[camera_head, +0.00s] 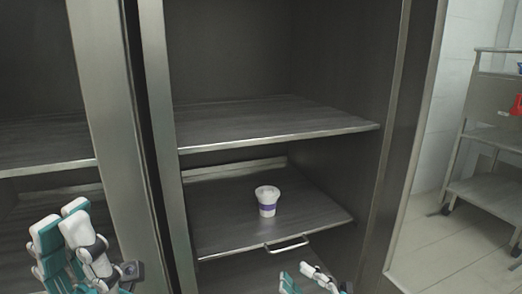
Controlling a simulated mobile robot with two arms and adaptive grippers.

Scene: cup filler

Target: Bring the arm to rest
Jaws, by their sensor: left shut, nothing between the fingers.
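My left gripper (62,222) is at the lower left, in front of the cabinet frame. It is shut and empty, well apart from the cup. My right gripper (296,273) is at the bottom edge, below and in front of the cup's shelf. Its fingers stand apart with nothing seen between them. Its lower part is cut off by the picture edge.
A handle (287,245) sticks out at the lower shelf's front. An upper shelf (260,122) is bare, and a left cabinet bay (45,150) looks empty. A metal cart (489,185) with a red item stands at the right, with clear floor before it.

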